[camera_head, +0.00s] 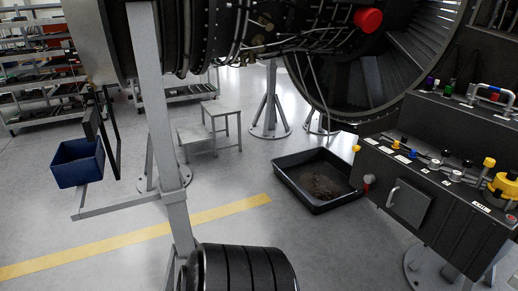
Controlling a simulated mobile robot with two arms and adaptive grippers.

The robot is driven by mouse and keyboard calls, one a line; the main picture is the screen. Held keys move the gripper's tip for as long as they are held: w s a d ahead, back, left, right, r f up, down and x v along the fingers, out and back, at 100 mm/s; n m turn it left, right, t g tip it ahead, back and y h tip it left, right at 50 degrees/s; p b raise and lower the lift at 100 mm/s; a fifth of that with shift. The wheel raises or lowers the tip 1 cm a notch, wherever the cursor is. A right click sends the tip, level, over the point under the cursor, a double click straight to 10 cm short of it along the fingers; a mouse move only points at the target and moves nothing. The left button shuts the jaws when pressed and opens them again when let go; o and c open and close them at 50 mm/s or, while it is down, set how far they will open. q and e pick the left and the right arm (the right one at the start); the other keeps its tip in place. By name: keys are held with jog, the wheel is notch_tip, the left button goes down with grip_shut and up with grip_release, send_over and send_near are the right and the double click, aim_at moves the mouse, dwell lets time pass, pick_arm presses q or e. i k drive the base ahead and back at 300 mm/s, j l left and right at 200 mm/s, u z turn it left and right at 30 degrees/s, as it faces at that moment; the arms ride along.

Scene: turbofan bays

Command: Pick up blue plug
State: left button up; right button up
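A small blue plug (412,154) shows on the near top edge of the dark equipment unit (462,125) at the right. It is among several other small coloured fittings and looks very small at this distance.
Yellow fittings (489,162) stand on the same unit, and a metal handle (492,97) is behind. A black drip tray (285,176) lies on the floor left of the unit. A blue bin (78,170) and grey steps (196,143) stand left. A grey post (150,90) rises in front.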

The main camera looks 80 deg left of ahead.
aim_at(413, 153)
jog(key=u, duration=1.45)
